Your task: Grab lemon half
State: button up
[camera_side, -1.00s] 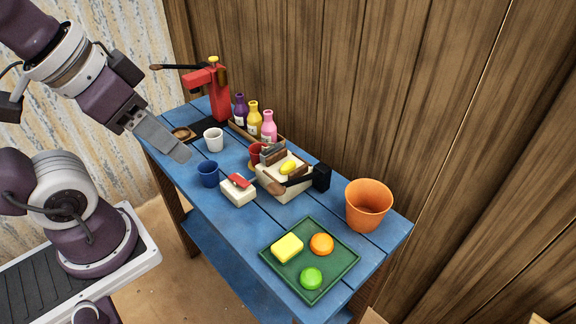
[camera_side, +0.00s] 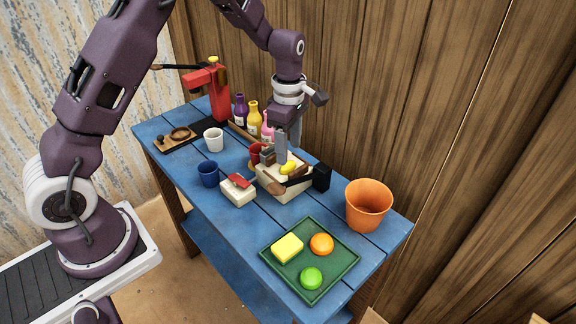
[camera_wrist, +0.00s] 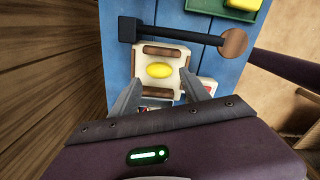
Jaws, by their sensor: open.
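The lemon half (camera_side: 288,168) is a small yellow piece on a cream block with brown side pieces (camera_side: 273,189). In the wrist view the lemon half (camera_wrist: 159,70) lies between the two brown strips of the cream block (camera_wrist: 160,56). My gripper (camera_wrist: 156,88) is open and empty, its fingers spread to both sides below the lemon half in the wrist view. In the side view my gripper (camera_side: 287,148) points down just above the block, close to the lemon half. From the side I cannot tell the exact gap.
A black-headed mallet (camera_side: 321,177) lies against the block. Bottles (camera_side: 254,118), a red cup (camera_side: 255,153), a blue cup (camera_side: 207,173) and a white block with a red top (camera_side: 238,191) stand close by. A green tray (camera_side: 318,293) and an orange pot (camera_side: 368,205) are at right.

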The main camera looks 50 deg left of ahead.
aim_at(288, 165)
jog(key=f, duration=0.4)
jog(key=shift+a+f, duration=0.2)
jog(key=shift+f, duration=0.1)
jog(key=shift+c, duration=0.4)
